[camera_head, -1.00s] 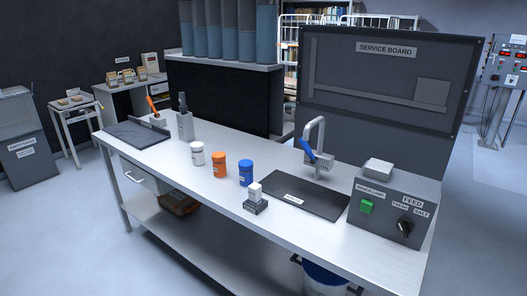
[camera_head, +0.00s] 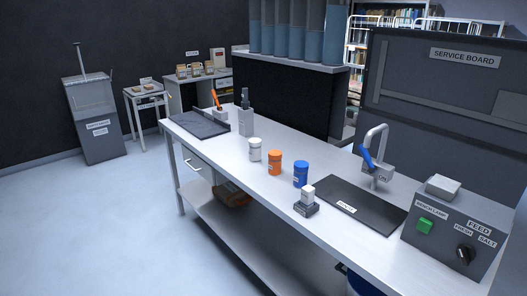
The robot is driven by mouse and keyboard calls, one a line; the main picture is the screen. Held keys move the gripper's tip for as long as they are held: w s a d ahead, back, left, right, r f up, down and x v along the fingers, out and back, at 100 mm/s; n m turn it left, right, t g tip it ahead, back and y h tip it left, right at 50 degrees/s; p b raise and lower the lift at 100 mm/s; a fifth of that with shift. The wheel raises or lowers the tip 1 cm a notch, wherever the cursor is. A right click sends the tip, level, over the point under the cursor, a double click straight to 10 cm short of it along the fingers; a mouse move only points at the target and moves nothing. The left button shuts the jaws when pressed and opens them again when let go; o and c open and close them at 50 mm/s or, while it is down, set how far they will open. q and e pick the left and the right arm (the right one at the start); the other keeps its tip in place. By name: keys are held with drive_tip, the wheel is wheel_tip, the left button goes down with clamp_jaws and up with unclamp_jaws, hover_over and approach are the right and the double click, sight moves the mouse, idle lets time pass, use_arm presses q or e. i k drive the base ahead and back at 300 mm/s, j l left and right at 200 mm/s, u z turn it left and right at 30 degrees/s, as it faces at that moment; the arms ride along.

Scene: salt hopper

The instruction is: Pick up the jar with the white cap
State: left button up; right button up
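The jar with the white cap (camera_head: 255,149) stands upright on the light grey workbench (camera_head: 215,157). It is the leftmost of three jars in a row. An orange jar (camera_head: 275,162) stands to its right, and a blue jar (camera_head: 301,174) stands right of that. The jars stand apart from each other. Neither of my grippers shows in the head view.
A dark mat (camera_head: 202,124) and a grey bottle-like stand (camera_head: 246,118) lie left of the jars. A small white block on a dark base (camera_head: 306,207), a black tray (camera_head: 375,215), a faucet (camera_head: 377,165) and a control box (camera_head: 455,230) are to the right. Open floor (camera_head: 90,220) lies left.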

sight(255, 144)
drive_tip(key=i+j+z, duration=0.35)
drive_tip(key=i, duration=0.25)
drive_tip(key=i+j+z, duration=0.35)
drive_tip(key=i+j, duration=0.25)
drive_tip(key=i+j+z, duration=0.35)
drive_tip(key=j, duration=0.35)
drive_tip(key=i, duration=0.1)
